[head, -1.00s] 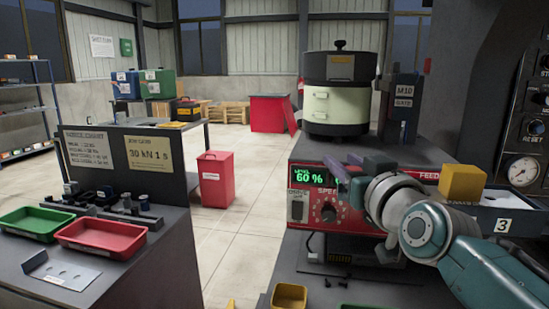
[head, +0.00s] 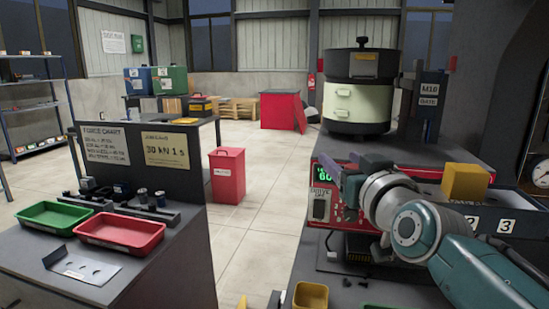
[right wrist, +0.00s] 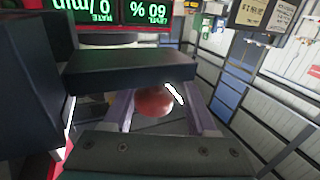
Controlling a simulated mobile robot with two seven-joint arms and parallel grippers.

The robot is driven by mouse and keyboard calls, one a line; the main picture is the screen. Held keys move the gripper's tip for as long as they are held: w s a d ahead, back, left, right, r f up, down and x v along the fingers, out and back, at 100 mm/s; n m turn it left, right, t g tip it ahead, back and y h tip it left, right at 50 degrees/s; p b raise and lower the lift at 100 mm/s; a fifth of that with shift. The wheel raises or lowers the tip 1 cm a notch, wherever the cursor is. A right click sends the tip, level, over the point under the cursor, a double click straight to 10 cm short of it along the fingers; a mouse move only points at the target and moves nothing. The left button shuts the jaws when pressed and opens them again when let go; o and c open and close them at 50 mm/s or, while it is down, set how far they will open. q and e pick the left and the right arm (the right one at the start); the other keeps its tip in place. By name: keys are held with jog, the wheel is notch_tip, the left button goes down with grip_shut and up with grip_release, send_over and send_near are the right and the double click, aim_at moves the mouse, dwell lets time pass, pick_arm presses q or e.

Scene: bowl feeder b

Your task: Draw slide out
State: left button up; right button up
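My right gripper (head: 350,168) is in front of the red-faced control box (head: 322,218). In the right wrist view its two purple-grey fingers (right wrist: 160,112) stand apart. A round red knob with a white mark (right wrist: 153,101) shows between them; I cannot tell whether they touch it. A dark flat bar (right wrist: 130,70) crosses above the knob in that view. No part is plainly readable as the slide. A dark upright unit marked M10 GATE (head: 425,100) stands behind, beside the cream and black bowl feeder (head: 357,103). My left gripper is not in view.
A yellow block (head: 466,182) sits at the numbered tray (head: 518,232) on the right. A small yellow bin (head: 310,295) stands at the lower front. Green (head: 53,217) and red (head: 120,231) trays lie on the left bench. Open floor lies between the benches.

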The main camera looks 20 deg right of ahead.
jog(key=shift+o, duration=0.8)
jog(key=shift+d, duration=0.1)
jog(key=s+a+p, duration=0.1)
jog(key=s, duration=0.9)
jog(key=shift+a, duration=0.35)
